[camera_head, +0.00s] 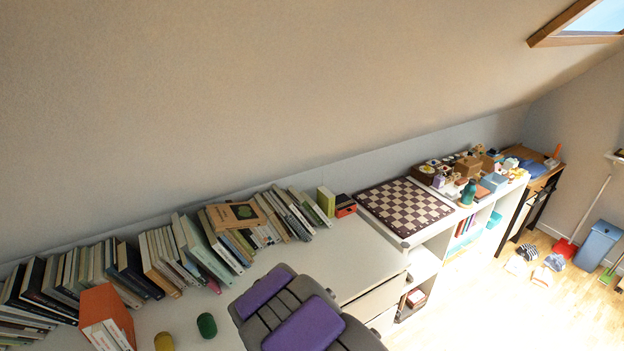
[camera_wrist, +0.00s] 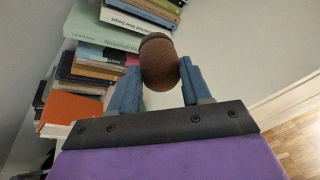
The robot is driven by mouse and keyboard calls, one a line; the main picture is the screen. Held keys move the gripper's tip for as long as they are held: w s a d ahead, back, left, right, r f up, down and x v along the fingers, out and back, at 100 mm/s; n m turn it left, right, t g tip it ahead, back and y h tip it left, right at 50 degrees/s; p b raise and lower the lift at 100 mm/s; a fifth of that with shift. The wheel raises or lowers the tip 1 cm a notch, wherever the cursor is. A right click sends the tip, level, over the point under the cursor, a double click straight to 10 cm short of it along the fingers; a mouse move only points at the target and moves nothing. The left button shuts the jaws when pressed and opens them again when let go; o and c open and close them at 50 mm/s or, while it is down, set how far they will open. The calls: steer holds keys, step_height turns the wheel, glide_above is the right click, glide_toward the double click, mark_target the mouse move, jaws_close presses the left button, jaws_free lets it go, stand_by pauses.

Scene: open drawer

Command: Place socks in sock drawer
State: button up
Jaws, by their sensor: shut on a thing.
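My gripper (camera_wrist: 159,70) shows in the wrist view, its two blue fingers closed on a brown rounded roll (camera_wrist: 158,58), which looks like a rolled sock. It holds the roll in front of the books. In the head view my arm's purple-padded links cover the desk's front, and the gripper and brown roll cannot be made out. A green roll (camera_head: 207,325) and a yellow roll (camera_head: 164,342) lie on the desk top (camera_head: 340,250) left of my arm. Drawer fronts (camera_head: 375,302) show under the desk's right part, partly hidden by my arm; I cannot tell whether one is open.
A long row of books (camera_head: 150,255) stands along the wall, with an orange book (camera_head: 105,315) at front left. A chessboard (camera_head: 405,207) and small toys (camera_head: 465,175) sit to the right. Slippers (camera_head: 516,265) and a blue bin (camera_head: 597,245) stand on the wooden floor.

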steer(key=w+d+r+m+h, duration=0.2)
steer(key=d+r, duration=0.2)
steer(key=d, duration=0.4)
steer(key=w+d+r+m+t+h, duration=0.1)
steer(key=w+d+r+m+h, duration=0.1)
steer(key=d, duration=0.7)
steer(key=w+d+r+m+h, duration=0.1)
steer(key=w+d+r+h, duration=0.2)
steer(key=d+r, duration=0.4)
steer(key=shift+w+d+m+t, duration=0.4)
steer(key=shift+w+d, duration=0.1)
steer(key=shift+d, duration=0.6)
